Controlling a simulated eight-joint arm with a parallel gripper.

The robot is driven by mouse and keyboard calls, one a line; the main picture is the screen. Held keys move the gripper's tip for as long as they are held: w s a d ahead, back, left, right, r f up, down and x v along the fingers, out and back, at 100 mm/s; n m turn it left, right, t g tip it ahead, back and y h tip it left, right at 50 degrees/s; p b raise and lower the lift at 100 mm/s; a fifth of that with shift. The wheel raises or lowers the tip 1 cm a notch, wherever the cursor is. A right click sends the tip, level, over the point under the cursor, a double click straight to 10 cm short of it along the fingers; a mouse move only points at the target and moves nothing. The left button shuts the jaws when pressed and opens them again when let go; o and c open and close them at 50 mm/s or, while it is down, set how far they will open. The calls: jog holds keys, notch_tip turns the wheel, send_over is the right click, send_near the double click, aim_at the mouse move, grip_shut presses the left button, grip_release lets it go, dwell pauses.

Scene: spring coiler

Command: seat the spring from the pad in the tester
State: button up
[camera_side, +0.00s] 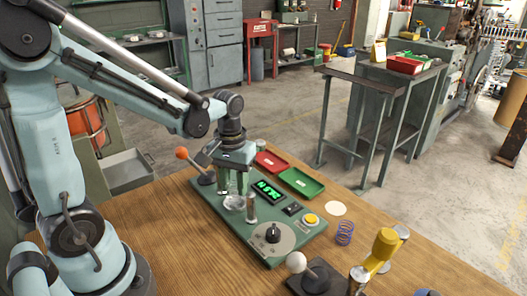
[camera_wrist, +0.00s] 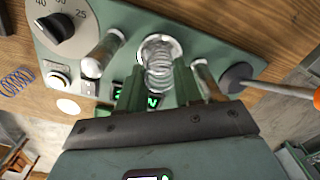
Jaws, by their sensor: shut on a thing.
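The tester is a green panel (camera_side: 270,250) on the wooden table, with a lit green display, a dial and a clear or metal cup (camera_side: 233,203). My gripper (camera_side: 233,190) is over the cup, pointing down. In the wrist view its two green fingers (camera_wrist: 158,85) are shut on a silver spring (camera_wrist: 158,72). The spring's far end is at the shiny cup (camera_wrist: 160,43), lined up with it; I cannot tell whether it rests on the bottom. The round white pad (camera_side: 335,208) lies bare beside the panel; it also shows in the wrist view (camera_wrist: 68,106).
A blue-purple spring (camera_side: 345,233) stands near the pad. A lever with an orange knob (camera_side: 182,153) and a metal post (camera_side: 251,208) flank the cup. Red (camera_side: 271,162) and green (camera_side: 301,182) trays lie behind. A white-knobbed lever (camera_side: 296,262) and yellow-handled device (camera_side: 383,245) stand in front right.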

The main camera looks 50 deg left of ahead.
jog(key=shift+f, duration=0.5)
dwell(0.4)
jog(key=o, duration=1.2)
jog(key=shift+r, duration=4.4)
